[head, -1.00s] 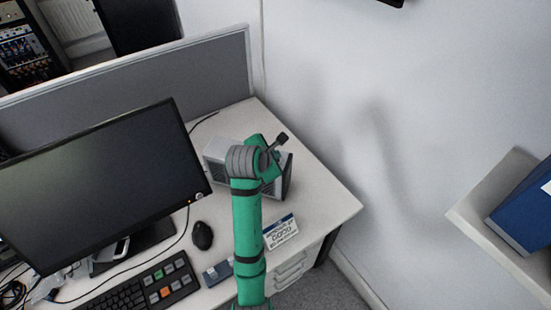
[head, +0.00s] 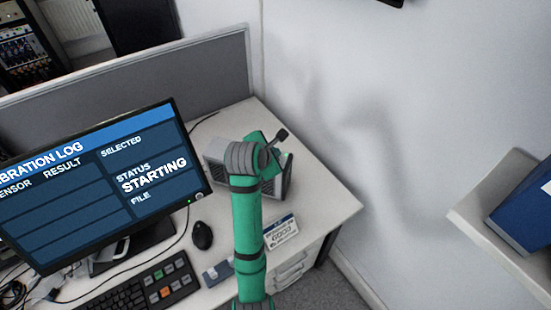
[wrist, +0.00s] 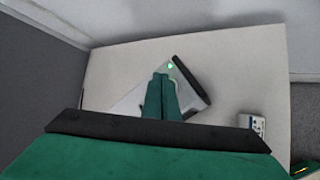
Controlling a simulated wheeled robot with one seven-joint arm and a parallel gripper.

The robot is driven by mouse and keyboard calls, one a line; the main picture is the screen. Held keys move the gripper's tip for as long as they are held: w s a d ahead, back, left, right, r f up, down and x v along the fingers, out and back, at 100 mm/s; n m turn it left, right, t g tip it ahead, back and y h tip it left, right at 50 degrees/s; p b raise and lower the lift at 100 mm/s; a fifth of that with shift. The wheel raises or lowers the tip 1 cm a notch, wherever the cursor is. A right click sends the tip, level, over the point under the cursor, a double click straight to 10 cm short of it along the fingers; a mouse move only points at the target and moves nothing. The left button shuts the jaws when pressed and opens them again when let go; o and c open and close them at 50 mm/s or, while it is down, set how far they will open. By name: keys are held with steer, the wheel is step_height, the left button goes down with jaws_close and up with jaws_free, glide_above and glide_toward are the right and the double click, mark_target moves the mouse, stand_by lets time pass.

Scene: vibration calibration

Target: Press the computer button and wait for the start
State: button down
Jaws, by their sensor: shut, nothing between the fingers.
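The computer (head: 215,150) is a light grey box with a dark front, standing on the white desk behind my green arm. In the wrist view the computer (wrist: 130,104) lies below my gripper (wrist: 161,76), whose two green fingers are together and empty. A small green light (wrist: 170,66) glows on the computer just beyond the fingertips; I cannot tell whether they touch it. The monitor (head: 70,215) is lit blue and reads "STARTING" beside "STATUS".
A black keyboard (head: 140,291) and a mouse (head: 202,235) lie in front of the monitor. A small white device with a display (head: 281,232) sits at the desk's front right. A grey partition (head: 150,90) stands behind the desk, and a white shelf with a blue binder (head: 525,215) is at right.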

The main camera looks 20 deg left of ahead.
steer(key=shift+r, duration=0.1)
step_height(320, 180, up, 5)
steer(key=shift+f, duration=0.1)
stand_by(0.7)
steer(key=shift+w, duration=0.1)
stand_by(0.7)
